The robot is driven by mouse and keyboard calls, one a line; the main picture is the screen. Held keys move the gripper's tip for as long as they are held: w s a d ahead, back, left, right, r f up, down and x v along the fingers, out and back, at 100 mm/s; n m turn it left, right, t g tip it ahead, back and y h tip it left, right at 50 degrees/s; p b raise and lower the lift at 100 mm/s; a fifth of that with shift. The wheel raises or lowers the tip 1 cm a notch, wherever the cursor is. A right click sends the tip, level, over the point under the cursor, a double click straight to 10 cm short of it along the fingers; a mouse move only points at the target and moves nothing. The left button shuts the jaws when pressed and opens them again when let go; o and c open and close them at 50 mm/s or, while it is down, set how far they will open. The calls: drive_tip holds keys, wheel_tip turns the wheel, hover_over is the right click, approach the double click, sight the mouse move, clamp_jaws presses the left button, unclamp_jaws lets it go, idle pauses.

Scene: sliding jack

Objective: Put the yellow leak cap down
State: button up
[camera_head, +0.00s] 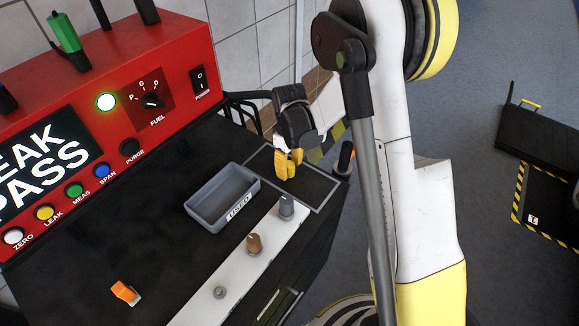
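My gripper (288,163) hangs at the end of my arm, over the dark outlined pad at the right end of the black bench top. Yellow parts show at its tip, one ribbed and one smaller beside it. I cannot tell how much of this yellow is the leak cap and how much is my fingers, or whether they are shut on it. No yellow cap shows apart from the gripper. The dark pad (318,187) has a light grey border, and its visible part looks bare. I cannot tell whether the yellow parts touch it.
A grey tray (207,210) labelled USED stands left of the pad and looks empty. A white strip (236,270) in front holds a grey knob (286,207), a brown knob (254,243) and a small metal fitting. An orange piece (125,292) lies front left. The red tester (130,85) stands behind.

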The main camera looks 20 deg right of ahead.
sight(290, 164)
wheel_tip(290, 164, up, 12)
drive_tip(key=p, duration=0.5)
drive_tip(key=s+r+m+t, duration=0.3)
drive_tip(key=s+r, duration=0.6)
drive_tip(key=r, duration=0.4)
drive_tip(key=s+r+m+t, duration=0.3)
drive_tip(key=s+m+t, duration=0.1)
drive_tip(key=s, duration=0.7)
drive_tip(key=shift+s+r, duration=0.1)
drive_tip(key=shift+f+b, duration=0.9)
drive_tip(key=shift+b, duration=0.1)
